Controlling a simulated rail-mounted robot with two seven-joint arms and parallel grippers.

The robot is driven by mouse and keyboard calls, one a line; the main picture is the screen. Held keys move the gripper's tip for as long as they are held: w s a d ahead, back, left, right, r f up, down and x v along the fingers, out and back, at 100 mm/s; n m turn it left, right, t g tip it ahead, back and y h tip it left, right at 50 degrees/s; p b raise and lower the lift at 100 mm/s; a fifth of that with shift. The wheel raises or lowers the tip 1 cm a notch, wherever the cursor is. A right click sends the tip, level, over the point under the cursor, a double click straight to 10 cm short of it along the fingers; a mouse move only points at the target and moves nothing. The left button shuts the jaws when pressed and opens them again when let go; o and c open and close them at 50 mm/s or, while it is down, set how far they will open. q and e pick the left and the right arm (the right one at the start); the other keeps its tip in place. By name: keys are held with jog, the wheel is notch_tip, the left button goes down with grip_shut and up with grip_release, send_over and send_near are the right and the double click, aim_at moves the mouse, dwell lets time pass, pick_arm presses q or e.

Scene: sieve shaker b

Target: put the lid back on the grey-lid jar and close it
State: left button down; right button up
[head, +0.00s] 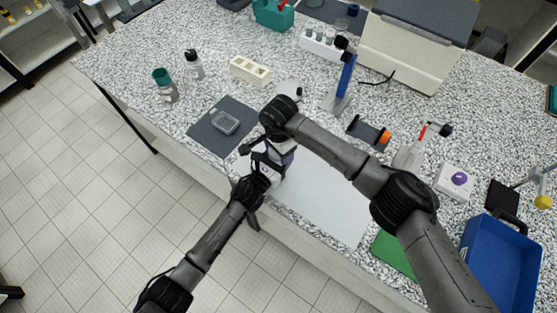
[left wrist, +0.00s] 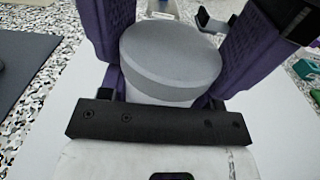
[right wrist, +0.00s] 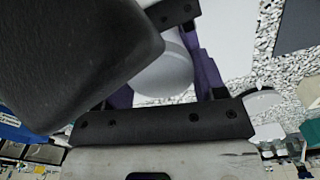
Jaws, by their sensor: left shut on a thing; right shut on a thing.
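The grey lid (left wrist: 172,55) is a thick round disc in the left wrist view, with a pale jar body (left wrist: 150,98) showing just below its rim. The lid looks level over the jar; whether it is fully seated I cannot tell. My left gripper (head: 264,168) is shut on the jar, its purple fingers on either side. My right gripper (head: 279,146) is close above it at the same spot, shut on what seems to be the lid. In the right wrist view a pale round surface lies between its purple fingers, partly hidden by a large dark arm part.
A white mat (head: 325,205) lies under and right of the grippers. A dark mat (head: 209,143) with a small grey-rimmed dish (head: 225,122) is to the left. A blue stand (head: 345,80) and an orange-ended tool (head: 382,137) are behind. A blue bin (head: 500,258) is at right.

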jog(key=o, duration=1)
jog(key=shift+r, duration=0.1)
jog(key=shift+r, duration=2.15)
jog(key=shift+c, duration=0.4)
jog(key=shift+r+n, duration=1.5)
jog(key=shift+r, duration=0.25)
